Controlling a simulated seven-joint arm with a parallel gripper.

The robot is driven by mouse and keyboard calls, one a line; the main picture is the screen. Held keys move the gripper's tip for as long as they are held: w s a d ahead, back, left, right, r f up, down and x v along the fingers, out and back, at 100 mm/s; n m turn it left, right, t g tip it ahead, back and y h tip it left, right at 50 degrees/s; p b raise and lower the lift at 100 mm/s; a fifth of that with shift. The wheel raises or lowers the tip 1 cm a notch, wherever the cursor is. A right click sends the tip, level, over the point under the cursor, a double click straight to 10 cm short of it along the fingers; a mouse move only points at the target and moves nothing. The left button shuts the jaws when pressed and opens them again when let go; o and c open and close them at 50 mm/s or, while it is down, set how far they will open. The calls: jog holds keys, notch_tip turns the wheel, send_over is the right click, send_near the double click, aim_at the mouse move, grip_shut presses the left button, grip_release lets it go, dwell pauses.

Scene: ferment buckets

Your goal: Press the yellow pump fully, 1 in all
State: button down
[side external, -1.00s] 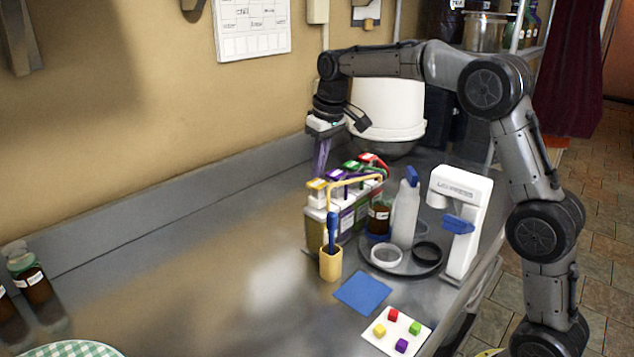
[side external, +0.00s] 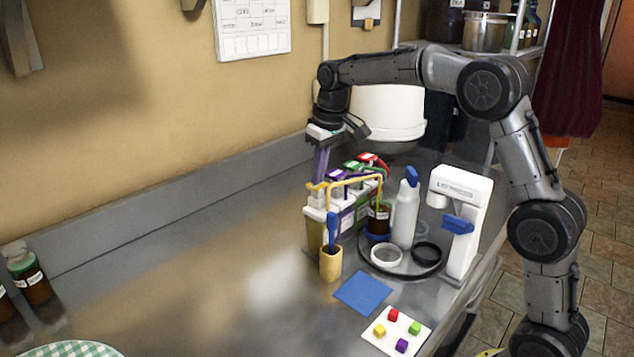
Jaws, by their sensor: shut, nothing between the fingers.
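The yellow pump (side external: 316,187) is the nearest in a row of coloured pumps on dispenser bottles, left of the centre of the counter. My gripper (side external: 319,178) points down with its fingers shut and empty. Its fingertips are at the top of the yellow pump and appear to touch it. The fingers partly cover the pump head, and its exact depth of travel is hard to read.
Purple, green and red pumps (side external: 366,158) stand just behind. A wooden cup (side external: 331,264) with a blue tool is in front. A tray (side external: 418,268) holds a white bottle (side external: 404,215) and a jar, beside a white press (side external: 462,190).

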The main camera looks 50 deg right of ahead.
jog(key=shift+x, duration=0.95)
jog(key=shift+s, duration=0.25)
jog(key=shift+r, duration=0.1)
jog(key=shift+w+v, duration=0.15)
jog(key=shift+v, duration=0.65)
jog(key=shift+w+v, duration=0.2)
jog(key=shift+v, duration=0.65)
jog(key=w+v, duration=0.1)
jog(key=v, duration=0.5)
jog(key=shift+w, duration=0.15)
jog(key=shift+r, duration=0.15)
